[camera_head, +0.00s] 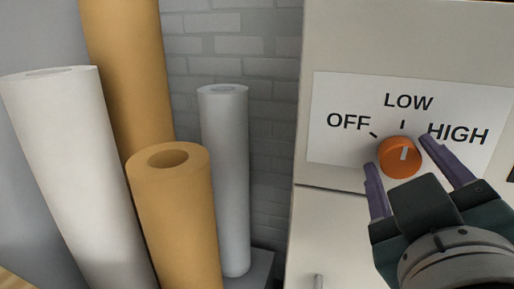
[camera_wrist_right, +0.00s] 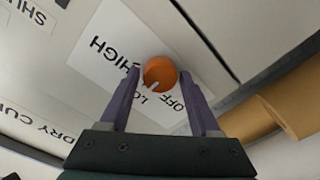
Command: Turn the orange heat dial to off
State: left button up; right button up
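The orange heat dial (camera_head: 400,157) is on a white label plate (camera_head: 340,98) marked OFF, LOW and HIGH. Its white pointer line is roughly upright, toward the LOW tick. OFF is at the dial's upper left, HIGH at its upper right. My right gripper (camera_head: 398,151) is open, with one purple finger on each side of the dial. In the right wrist view, the dial (camera_wrist_right: 160,72) shows between the fingertips (camera_wrist_right: 160,71), with a small gap on each side. I cannot tell how deep the fingers reach. My left gripper is out of view.
Tall white, tan and grey rolls (camera_head: 225,180) stand to the left before a grey brick wall. The cabinet front left of the plate is clear.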

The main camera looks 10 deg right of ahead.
grip_shut()
dwell(0.5)
jog(key=n+p, duration=0.1)
jog(key=n, duration=0.5)
jog(key=shift+r+p, duration=0.15)
jog(key=shift+p, duration=0.2)
jog(key=n+p, duration=0.2)
jog(key=n, duration=0.3)
jog(key=shift+n+g, duration=0.3)
jog(key=shift+o, duration=1.7)
grip_release()
